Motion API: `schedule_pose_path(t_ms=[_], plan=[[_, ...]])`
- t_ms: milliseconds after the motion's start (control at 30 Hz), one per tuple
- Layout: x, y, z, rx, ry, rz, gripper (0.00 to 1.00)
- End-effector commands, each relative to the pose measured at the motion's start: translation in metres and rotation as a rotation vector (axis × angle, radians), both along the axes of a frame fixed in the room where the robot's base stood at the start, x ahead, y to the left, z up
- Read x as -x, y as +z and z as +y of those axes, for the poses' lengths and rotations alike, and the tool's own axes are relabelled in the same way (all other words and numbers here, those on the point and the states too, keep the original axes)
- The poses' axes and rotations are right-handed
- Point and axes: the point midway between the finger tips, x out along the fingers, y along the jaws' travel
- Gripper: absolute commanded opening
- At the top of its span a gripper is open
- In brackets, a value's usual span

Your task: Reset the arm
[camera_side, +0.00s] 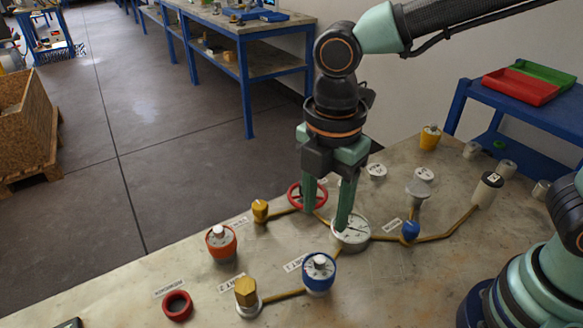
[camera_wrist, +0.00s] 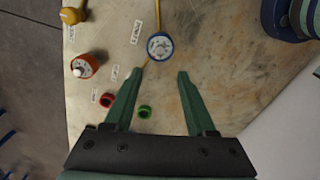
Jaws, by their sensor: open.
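My gripper (camera_side: 326,216) is open, pointing down above the bench, with nothing between its fingers; it also shows in the wrist view (camera_wrist: 159,75). In the side view one finger overlaps the white dial gauge (camera_side: 354,236) and the other is near the red handwheel (camera_side: 296,196); I cannot tell the gap to either. An orange vessel (camera_side: 221,243) and a blue vessel (camera_side: 319,273) stand upright at the front. In the wrist view the blue vessel (camera_wrist: 160,46) is beyond the fingertips and the orange vessel (camera_wrist: 84,67) is to the left.
A brass hex fitting (camera_side: 246,291) and a red ring (camera_side: 177,305) are at the front. Brass piping (camera_side: 440,236) leads to a black-and-white cylinder (camera_side: 487,190). A yellow vessel (camera_side: 429,138) stands at the back. A green ring (camera_wrist: 145,112) shows in the wrist view.

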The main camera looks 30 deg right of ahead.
Motion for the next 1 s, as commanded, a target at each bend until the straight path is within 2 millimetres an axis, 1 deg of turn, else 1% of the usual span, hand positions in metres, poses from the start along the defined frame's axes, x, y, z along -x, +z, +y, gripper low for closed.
schedule_pose_path(t_ms=[100,400,467,533,567,667,767,800,867,900,1000], plan=[[0.0,0.006,0.0,-0.001,0.0,-0.002,0.56],[0.0,0.006,0.0,0.0,-0.001,-0.001,0.56],[-0.001,0.008,-0.003,-0.004,-0.02,-0.005,0.56],[-0.005,0.011,-0.011,-0.016,-0.085,-0.02,0.56],[-0.007,0.014,-0.017,-0.025,-0.132,-0.031,0.56],[-0.016,0.025,-0.046,-0.067,-0.366,-0.079,0.56],[-0.024,0.038,-0.085,-0.133,-0.683,-0.143,0.56],[-0.026,0.042,-0.101,-0.162,-0.814,-0.168,0.56],[-0.027,0.047,-0.124,-0.208,-1.007,-0.204,0.56],[-0.026,0.05,-0.138,-0.238,-1.131,-0.226,0.56],[-0.023,0.056,-0.169,-0.316,-1.402,-0.277,0.56]])
